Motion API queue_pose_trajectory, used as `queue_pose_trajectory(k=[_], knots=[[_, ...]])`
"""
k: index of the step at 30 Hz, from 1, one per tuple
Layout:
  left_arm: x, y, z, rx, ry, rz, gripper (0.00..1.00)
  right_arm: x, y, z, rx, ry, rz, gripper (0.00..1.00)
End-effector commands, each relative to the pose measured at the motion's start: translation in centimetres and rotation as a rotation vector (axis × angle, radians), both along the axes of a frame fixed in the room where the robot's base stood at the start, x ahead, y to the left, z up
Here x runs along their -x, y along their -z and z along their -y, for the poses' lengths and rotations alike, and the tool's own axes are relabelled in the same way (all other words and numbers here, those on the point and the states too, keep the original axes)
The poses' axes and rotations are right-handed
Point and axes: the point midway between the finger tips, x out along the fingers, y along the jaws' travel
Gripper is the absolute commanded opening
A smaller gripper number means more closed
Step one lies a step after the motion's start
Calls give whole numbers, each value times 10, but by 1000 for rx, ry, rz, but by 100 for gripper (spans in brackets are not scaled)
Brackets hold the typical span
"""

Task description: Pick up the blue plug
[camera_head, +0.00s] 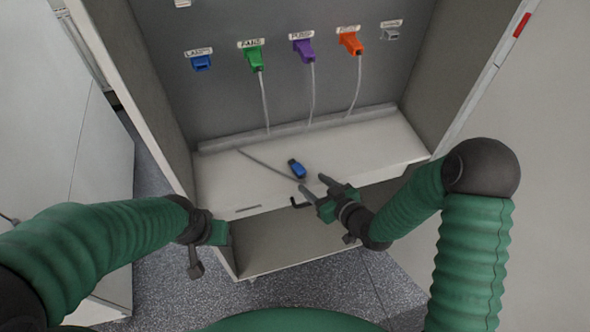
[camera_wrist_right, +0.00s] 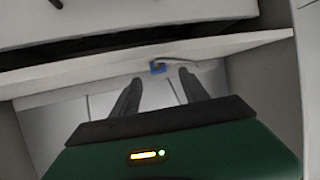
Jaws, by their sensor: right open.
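The blue plug (camera_head: 297,168) lies on the white shelf of the cabinet, with a grey cable running from it to the left. It also shows in the right wrist view (camera_wrist_right: 157,67), beyond and between my fingers. My right gripper (camera_head: 313,185) is open and empty, close to the plug on its near right side, at the shelf's front. Its two fingers are spread in the right wrist view (camera_wrist_right: 158,85). My left gripper (camera_head: 205,250) hangs at the left, in front of the cabinet, away from the plug; its finger opening is not clear.
A blue socket (camera_head: 202,63) sits on the back panel, beside green (camera_head: 254,58), purple (camera_head: 304,49) and orange (camera_head: 352,43) plugs with hanging cables. Cabinet side walls bound the shelf (camera_head: 365,150) left and right. The shelf around the blue plug is mostly clear.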

Motion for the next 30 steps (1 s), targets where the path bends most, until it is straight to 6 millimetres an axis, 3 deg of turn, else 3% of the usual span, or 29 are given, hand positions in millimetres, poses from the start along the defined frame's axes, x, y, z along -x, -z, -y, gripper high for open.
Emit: queue_pose_trajectory(k=[13, 21, 30], knots=[[0, -11, 0, 0, 1, 0, 47, -50, 21, -38, 0, 0, 0, 53], [0, -10, 0, 0, 1, 0, 47, -55, 24, -42, 0, 0, 0, 53], [0, -10, 0, 0, 1, 0, 47, -55, 24, -41, 0, 1, 0, 15]])
